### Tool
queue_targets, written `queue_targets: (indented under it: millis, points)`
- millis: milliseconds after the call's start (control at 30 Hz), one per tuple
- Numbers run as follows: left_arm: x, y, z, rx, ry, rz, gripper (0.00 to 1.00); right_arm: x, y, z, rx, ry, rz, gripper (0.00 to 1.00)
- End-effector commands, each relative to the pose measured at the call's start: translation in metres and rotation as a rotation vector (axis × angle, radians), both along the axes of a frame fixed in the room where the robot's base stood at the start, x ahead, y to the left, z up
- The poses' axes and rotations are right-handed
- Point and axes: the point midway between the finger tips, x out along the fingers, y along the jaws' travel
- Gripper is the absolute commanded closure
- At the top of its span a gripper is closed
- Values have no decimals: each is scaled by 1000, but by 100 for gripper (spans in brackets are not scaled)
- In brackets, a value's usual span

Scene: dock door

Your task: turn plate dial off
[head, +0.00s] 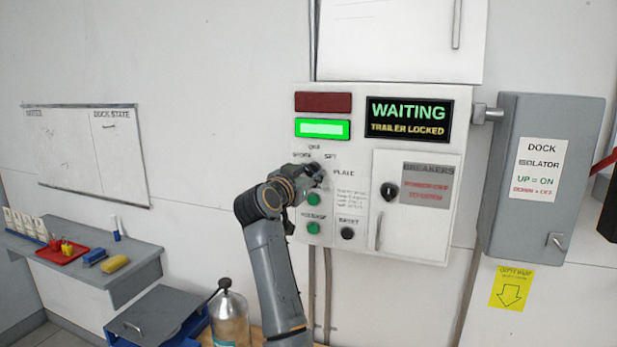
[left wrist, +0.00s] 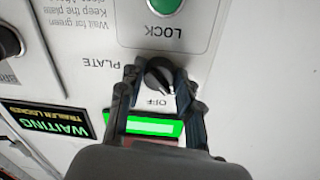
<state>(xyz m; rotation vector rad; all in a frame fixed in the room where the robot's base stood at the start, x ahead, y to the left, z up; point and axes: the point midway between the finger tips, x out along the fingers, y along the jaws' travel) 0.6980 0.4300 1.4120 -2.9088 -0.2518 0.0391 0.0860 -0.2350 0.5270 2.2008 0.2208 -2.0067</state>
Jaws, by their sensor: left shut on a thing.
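The plate dial (left wrist: 159,76) is a round black knob on the white control panel (head: 365,254). It shows in the left wrist view, upside down, with "OFF" printed beside it and "PLATE" off to the left. My left gripper (head: 317,172) is at the panel in the head view and largely hides the dial there. In the left wrist view the left gripper's (left wrist: 160,88) two dark fingers lie on either side of the dial, shut on it. The dial's exact pointing is hard to tell. My right gripper is in neither view.
Close by are a green lock button (left wrist: 165,5), a green release button (head: 313,228), a black reset button (head: 347,233) and the black breaker-door knob (head: 389,191). A lit screen (head: 409,119) reads "WAITING, TRAILER LOCKED". A grey isolator box (head: 520,240) stands right.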

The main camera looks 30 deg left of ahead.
Motion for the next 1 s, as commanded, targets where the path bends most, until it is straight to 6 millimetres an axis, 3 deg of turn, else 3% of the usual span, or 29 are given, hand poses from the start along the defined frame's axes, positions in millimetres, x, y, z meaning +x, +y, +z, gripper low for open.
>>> queue_targets:
  millis: [333, 700, 1000]
  points:
    - [0, 2, -2, 288, 75, 2, 97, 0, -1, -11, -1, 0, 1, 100]
    - [0, 2, 1, 573, 143, -1, 97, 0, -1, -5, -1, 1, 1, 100]
    - [0, 1, 1, 703, 173, -2, 97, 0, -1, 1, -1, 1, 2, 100]
